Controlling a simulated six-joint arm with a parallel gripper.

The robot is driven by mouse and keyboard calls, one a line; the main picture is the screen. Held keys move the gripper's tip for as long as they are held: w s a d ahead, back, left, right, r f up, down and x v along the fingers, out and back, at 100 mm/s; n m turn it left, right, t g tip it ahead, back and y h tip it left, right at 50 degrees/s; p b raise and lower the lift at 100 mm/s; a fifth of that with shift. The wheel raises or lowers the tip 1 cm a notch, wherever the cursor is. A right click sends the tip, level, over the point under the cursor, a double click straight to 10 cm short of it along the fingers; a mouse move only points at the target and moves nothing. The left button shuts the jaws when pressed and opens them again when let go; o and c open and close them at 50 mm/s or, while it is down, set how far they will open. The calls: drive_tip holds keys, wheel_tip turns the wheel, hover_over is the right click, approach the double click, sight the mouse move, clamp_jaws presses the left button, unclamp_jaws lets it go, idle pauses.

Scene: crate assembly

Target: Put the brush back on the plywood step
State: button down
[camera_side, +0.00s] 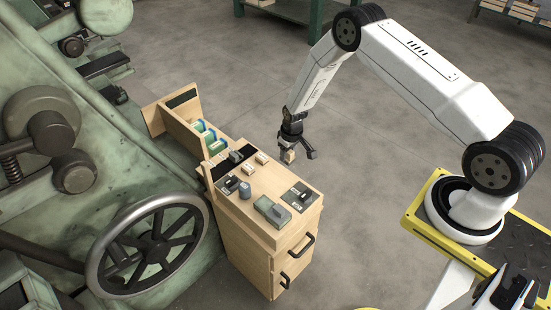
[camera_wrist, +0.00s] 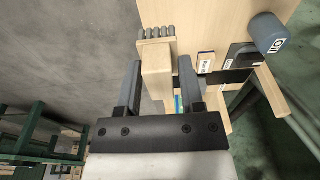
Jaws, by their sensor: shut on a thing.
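The brush is a pale wooden block with a row of grey bristles at its far end. In the wrist view the brush (camera_wrist: 157,70) sits between the two fingers of my gripper (camera_wrist: 160,85), bristles pointing away from the palm. In the side view my gripper (camera_side: 297,146) is shut on the brush (camera_side: 288,156), held in the air just right of the plywood cabinet (camera_side: 272,238). Which plywood surface is the step is not clear; the cabinet's flat top shows beside the brush in the wrist view (camera_wrist: 205,25).
On the cabinet top stand a dark cylinder (camera_side: 245,190), a grey-green block (camera_side: 272,210) and small labelled pieces. Behind is a raised compartment with green and blue items (camera_side: 203,133). A green machine with a handwheel (camera_side: 150,247) stands left.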

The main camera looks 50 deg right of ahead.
drive_tip(key=s+a+r, duration=0.3)
drive_tip(key=s+r, duration=0.1)
drive_tip(key=s, duration=0.3)
drive_tip(key=shift+s+r, duration=0.4)
drive_tip(key=shift+w, duration=0.1)
drive_tip(key=w+f, duration=0.2)
drive_tip(key=w, duration=0.2)
drive_tip(key=w+d+f, duration=0.1)
drive_tip(key=w+f, duration=0.2)
drive_tip(key=w, duration=0.1)
drive_tip(key=w+f, duration=0.3)
drive_tip(key=w, duration=0.1)
drive_tip(key=shift+w+d+f, duration=0.15)
drive_tip(key=shift+d, duration=0.1)
drive_tip(key=shift+w+f, duration=0.45)
drive_tip(key=shift+d+f, duration=0.1)
